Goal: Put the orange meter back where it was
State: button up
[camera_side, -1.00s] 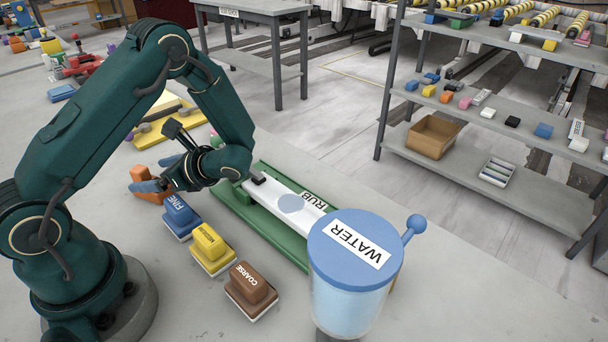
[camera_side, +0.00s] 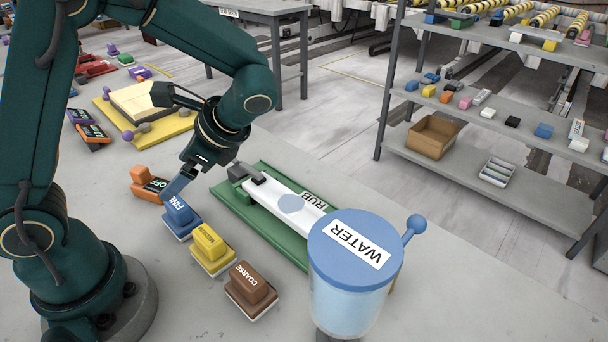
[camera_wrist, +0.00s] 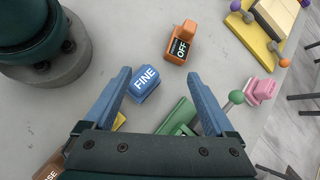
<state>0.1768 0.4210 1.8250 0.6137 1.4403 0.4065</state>
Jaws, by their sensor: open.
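The orange meter (camera_side: 142,190) stands on the slab left of the blue FINE block, its dark display reading OFF. In the wrist view the meter (camera_wrist: 172,52) is ahead of the fingers, apart from them, with OFF clear. My gripper (camera_side: 180,186) is open and empty, low over the left side of the FINE block (camera_side: 182,218). In the wrist view the FINE block (camera_wrist: 146,84) lies between and beyond the open blue fingers (camera_wrist: 160,76). I cannot tell whether a finger touches that block.
Yellow (camera_side: 210,247) and brown COARSE (camera_side: 252,287) blocks continue the row. A green stand with a white bar (camera_side: 285,199) lies to the right, near the WATER jar (camera_side: 348,285). A yellow board (camera_side: 178,128) and dark-faced units (camera_side: 92,136) are behind. Slab around the meter is partly clear.

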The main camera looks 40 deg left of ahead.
jog(key=s+d+r+n+t+h, duration=0.3)
jog(key=d+r+n+t+h, duration=0.2)
jog(key=d+n+t+h, duration=0.3)
jog(key=shift+s+d+r+n+t, duration=0.15)
jog(key=shift+d+r+n+t, duration=0.25)
jog(key=shift+d+n+t, duration=0.4)
jog(key=shift+c, duration=0.2)
